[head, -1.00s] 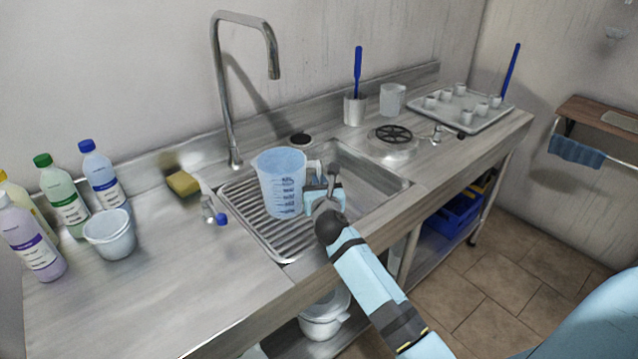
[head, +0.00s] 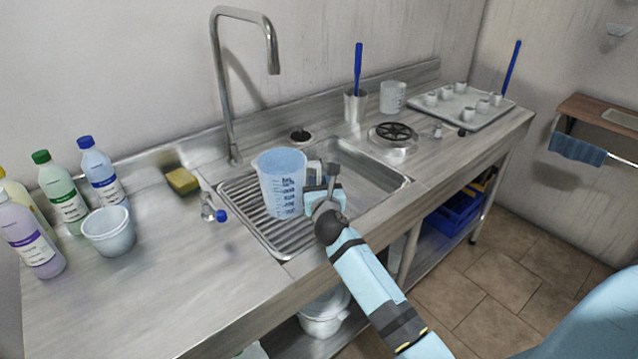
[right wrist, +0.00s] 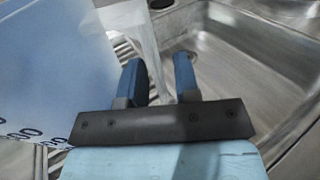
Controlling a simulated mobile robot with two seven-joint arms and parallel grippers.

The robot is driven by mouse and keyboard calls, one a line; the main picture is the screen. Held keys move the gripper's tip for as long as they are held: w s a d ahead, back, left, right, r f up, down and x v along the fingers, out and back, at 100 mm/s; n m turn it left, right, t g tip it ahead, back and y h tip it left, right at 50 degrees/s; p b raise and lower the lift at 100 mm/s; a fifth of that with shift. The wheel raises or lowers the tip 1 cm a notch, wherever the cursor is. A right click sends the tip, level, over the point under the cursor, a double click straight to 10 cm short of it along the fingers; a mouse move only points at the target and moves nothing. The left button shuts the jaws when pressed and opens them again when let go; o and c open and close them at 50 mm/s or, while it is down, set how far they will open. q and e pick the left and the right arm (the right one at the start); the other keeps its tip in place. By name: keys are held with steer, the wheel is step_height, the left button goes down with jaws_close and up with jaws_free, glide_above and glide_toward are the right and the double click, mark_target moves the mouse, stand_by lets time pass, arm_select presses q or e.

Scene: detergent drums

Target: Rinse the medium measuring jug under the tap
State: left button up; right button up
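A translucent pale-blue measuring jug (head: 281,185) with dark scale marks appears upright over the ribbed drainer beside the sink basin; I cannot tell whether it touches the ribs. Its handle faces right. My right gripper (head: 328,183) is at the handle, with its fingers apart. In the right wrist view, the jug's wall (right wrist: 50,70) fills the left side and the pale handle (right wrist: 145,45) runs down between the blue fingertips (right wrist: 155,72), with a gap on its right. The tall curved tap (head: 270,58) stands behind the jug, its spout above and left of it. No water shows. My left gripper is out of view.
The sink basin (head: 365,185) right of the jug looks empty. Several detergent bottles (head: 68,195), a whitish tub (head: 108,232) and a sponge (head: 182,181) stand left. A clear jug (head: 392,98), a scale (head: 393,137) and a tray of cups (head: 460,120) stand right.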

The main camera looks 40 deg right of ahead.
steer(key=shift+o, duration=0.3)
steer(key=shift+s+a, duration=0.1)
steer(key=shift+s, duration=0.05)
steer(key=v, duration=1.3)
steer(key=shift+s+a, duration=0.1)
steer(key=shift+s, duration=0.15)
steer(key=shift+r+p, duration=0.1)
steer(key=shift+p, duration=0.2)
